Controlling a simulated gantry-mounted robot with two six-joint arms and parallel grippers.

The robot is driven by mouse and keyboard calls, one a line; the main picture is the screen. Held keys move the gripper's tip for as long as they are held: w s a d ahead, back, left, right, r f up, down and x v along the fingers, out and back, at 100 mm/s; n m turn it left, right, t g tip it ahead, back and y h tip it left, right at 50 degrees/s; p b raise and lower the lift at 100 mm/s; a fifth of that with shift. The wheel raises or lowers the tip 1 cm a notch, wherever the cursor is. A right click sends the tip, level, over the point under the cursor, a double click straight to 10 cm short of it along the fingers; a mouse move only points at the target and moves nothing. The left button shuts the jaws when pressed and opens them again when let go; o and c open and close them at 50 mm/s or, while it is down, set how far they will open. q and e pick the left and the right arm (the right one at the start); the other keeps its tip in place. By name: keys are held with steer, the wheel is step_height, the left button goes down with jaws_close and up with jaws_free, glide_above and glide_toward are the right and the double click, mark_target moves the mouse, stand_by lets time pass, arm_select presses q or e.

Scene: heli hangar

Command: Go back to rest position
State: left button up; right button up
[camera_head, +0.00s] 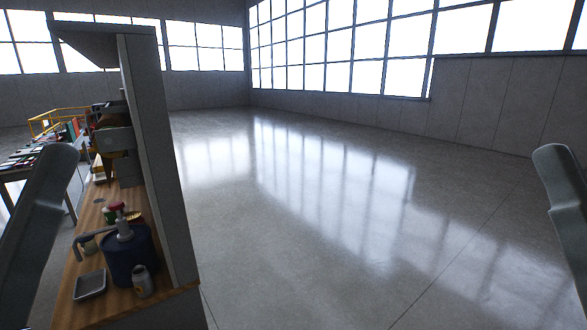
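In the head view only grey links of my two arms show, one at the left edge and one at the right edge. Neither gripper is in the picture, so I cannot see whether they hold anything. The right link is over bare floor.
On the workbench stand a dark blue pump container (130,262), a small can (143,283) and a grey tray (90,285). A tall grey panel (157,160) edges the bench. A cluttered table (28,160) is behind at left. The floor (330,220) is clear.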

step_height(320, 180, up, 27)
steer(key=p, duration=2.4)
steer(key=shift+r, duration=0.15)
